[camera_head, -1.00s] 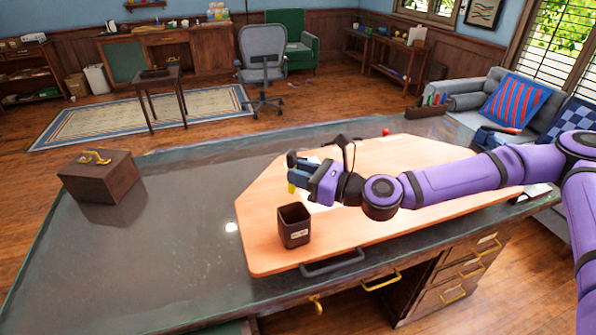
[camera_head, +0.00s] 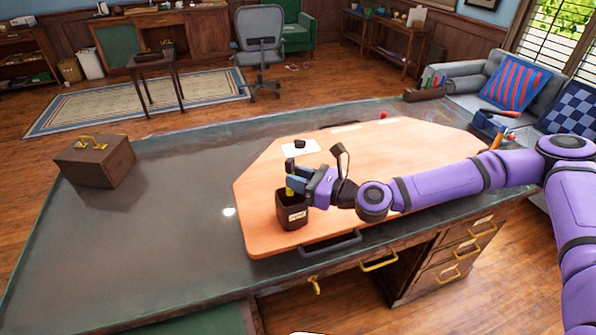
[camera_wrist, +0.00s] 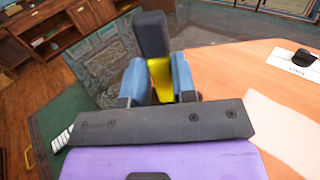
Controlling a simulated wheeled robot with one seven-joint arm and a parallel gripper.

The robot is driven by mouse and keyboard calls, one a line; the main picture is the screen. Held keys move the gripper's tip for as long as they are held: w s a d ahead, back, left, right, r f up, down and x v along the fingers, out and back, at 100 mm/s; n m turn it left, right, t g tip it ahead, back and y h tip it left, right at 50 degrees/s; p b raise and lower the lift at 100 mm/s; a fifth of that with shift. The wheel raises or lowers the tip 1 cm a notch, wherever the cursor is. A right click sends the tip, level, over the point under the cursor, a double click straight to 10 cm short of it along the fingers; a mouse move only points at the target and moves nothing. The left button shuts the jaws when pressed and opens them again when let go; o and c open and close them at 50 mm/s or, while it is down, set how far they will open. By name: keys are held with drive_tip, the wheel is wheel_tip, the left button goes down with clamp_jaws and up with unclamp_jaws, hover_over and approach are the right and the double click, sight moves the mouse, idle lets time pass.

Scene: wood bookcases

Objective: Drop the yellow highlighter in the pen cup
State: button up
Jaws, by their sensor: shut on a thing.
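The yellow highlighter (camera_head: 290,188) is held between the blue fingers of my gripper (camera_head: 293,182), roughly upright over the pen cup. Its yellow body also shows between the fingers in the wrist view (camera_wrist: 161,80), with a dark grey end piece above it. The pen cup (camera_head: 292,214) is a dark, square, open-topped box with a small pale label, standing on the near left part of the wooden board. The fingers are at the cup's rim height or just above. I cannot tell whether the highlighter's lower tip is inside the cup.
The pinkish wooden board (camera_head: 390,165) lies on the dark desk (camera_head: 170,235). A black object (camera_head: 299,144) sits on a white card behind my gripper. A brown box (camera_head: 95,160) with a brass handle stands far left. A pen holder (camera_head: 428,92) stands at the back.

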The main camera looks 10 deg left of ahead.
sight(298, 197)
drive_tip(key=shift+s+f, duration=0.1)
drive_tip(key=shift+f, duration=2.95)
drive_tip(key=o, duration=0.8)
drive_tip(key=shift+o, duration=0.6)
drive_tip(key=v, duration=0.9)
drive_tip(key=shift+r, duration=0.35)
drive_tip(key=shift+o, duration=0.3)
drive_tip(key=shift+s+d+r, duration=0.1)
drive_tip(key=shift+d+r, duration=0.05)
drive_tip(key=shift+d, duration=0.25)
drive_tip(key=shift+s+d+r, duration=0.15)
drive_tip(key=shift+d, duration=0.3)
